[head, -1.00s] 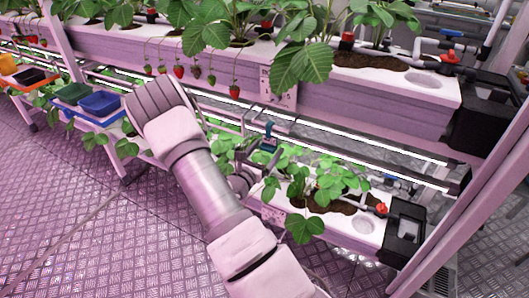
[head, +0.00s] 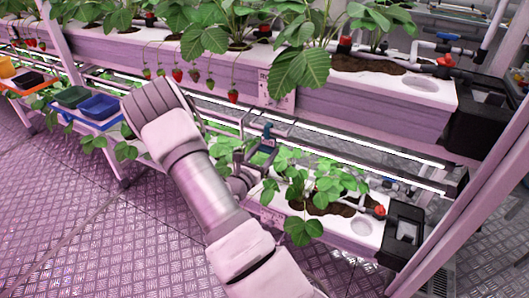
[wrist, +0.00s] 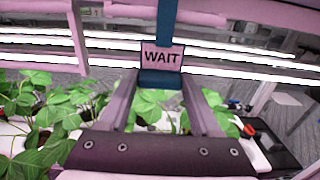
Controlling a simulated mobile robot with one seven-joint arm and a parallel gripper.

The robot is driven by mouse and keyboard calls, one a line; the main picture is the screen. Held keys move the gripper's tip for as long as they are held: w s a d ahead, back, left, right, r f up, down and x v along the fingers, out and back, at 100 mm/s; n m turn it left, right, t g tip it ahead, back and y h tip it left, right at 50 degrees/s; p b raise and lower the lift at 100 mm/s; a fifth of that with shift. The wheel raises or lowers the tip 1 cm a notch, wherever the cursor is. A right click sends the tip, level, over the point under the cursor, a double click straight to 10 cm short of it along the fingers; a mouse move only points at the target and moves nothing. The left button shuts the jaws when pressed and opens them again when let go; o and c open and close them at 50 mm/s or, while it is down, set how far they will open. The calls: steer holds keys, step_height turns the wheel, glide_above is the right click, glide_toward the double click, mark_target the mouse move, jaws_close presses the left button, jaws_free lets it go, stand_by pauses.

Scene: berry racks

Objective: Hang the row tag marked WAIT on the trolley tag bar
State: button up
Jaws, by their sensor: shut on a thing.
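The row tag (wrist: 161,57) has a pink face reading WAIT in dark letters, with a blue-teal frame and strap. In the wrist view it is upright between the fingertips of my gripper (wrist: 162,82), which is shut on its lower teal part. In the head view the tag shows as a small teal piece (head: 268,139), and my gripper (head: 256,157) is partly hidden by my arm and leaves. It is in front of the rack, between the upper and lower planting rows. I cannot pick out the trolley tag bar with certainty in either view.
The upper planter (head: 350,95) has strawberry plants and hanging red berries. The lower planter (head: 340,232) has leafy plants close to my gripper. Bright light strips run between them. The floor (head: 60,220) at lower left is clear.

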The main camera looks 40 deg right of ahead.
steer(key=shift+r+p, duration=0.45)
steer(key=shift+r, duration=0.2)
steer(key=shift+a, duration=0.1)
steer(key=v, duration=0.7)
steer(key=shift+p, duration=0.4)
stand_by(0.5)
